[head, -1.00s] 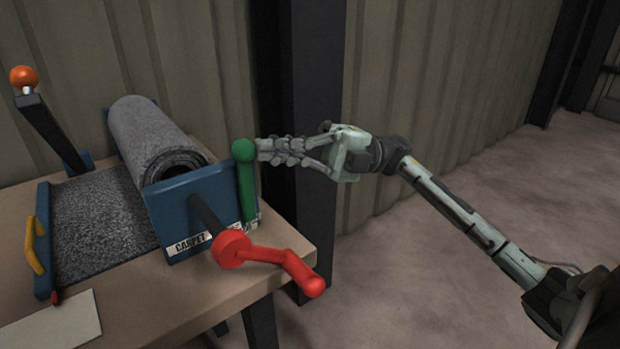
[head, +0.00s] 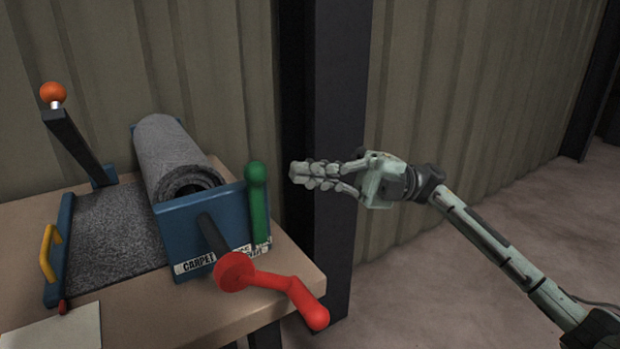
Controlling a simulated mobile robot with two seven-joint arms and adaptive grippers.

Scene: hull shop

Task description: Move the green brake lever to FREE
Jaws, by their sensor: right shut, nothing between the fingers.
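The green brake lever (head: 258,205) stands nearly upright on the right side of the blue carpet roller stand, with its round knob at the top. Its lower end is by a white label strip whose small words I cannot read. My right gripper (head: 293,174) is shut and empty, a short gap to the right of the lever's knob, pointing left at it. It does not appear to touch the lever. My left gripper is not in view.
The blue stand (head: 180,238) holds a grey carpet roll (head: 170,150). A red crank (head: 278,280) juts out in front, near the lever. An orange-knobbed black lever (head: 72,137) and a yellow handle (head: 46,252) are at left. Right of the table is open floor.

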